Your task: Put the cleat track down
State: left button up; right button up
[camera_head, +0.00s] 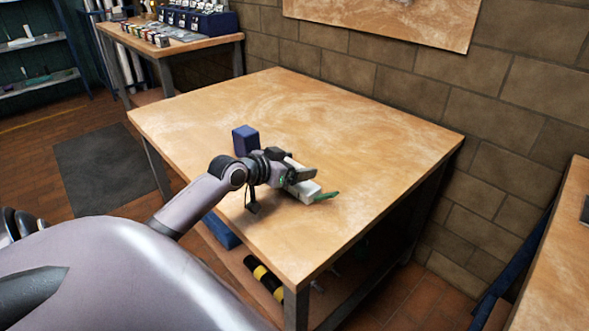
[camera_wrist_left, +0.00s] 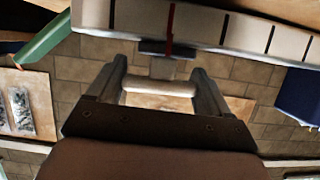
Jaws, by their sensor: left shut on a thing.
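The cleat track is a long pale bar (camera_head: 306,191) at my left gripper (camera_head: 290,177), over the middle of the wooden table (camera_head: 210,110). In the left wrist view the track (camera_wrist_left: 236,30) runs across the top, with dark slots and a red line. The left gripper (camera_wrist_left: 163,75) is shut on it, its two fingers reaching up to the bar. Part of the track is hidden behind the gripper in the head view. I cannot tell whether the track touches the table top. My right gripper is not in view.
A dark blue block (camera_head: 245,140) stands on the table just left of the gripper. A green piece (camera_head: 326,196) lies by the track's near end. The table's far and right parts are clear. A brick wall (camera_head: 400,85) stands behind.

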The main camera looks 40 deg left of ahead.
pick_arm(q)
jog(key=o, duration=1.2)
jog(key=shift+s+f, duration=0.1)
jog(key=shift+f, duration=0.25)
jog(key=shift+o, duration=0.2)
jog(key=shift+r, duration=0.1)
jog(key=shift+s+r, duration=0.25)
jog(key=shift+s, duration=0.25)
jog(key=d+p+v, duration=0.1)
jog(key=v, duration=0.9)
jog(key=shift+s+a+r+p, duration=0.3)
jog(key=shift+s+a+p, duration=0.1)
jog(key=shift+a, duration=0.15)
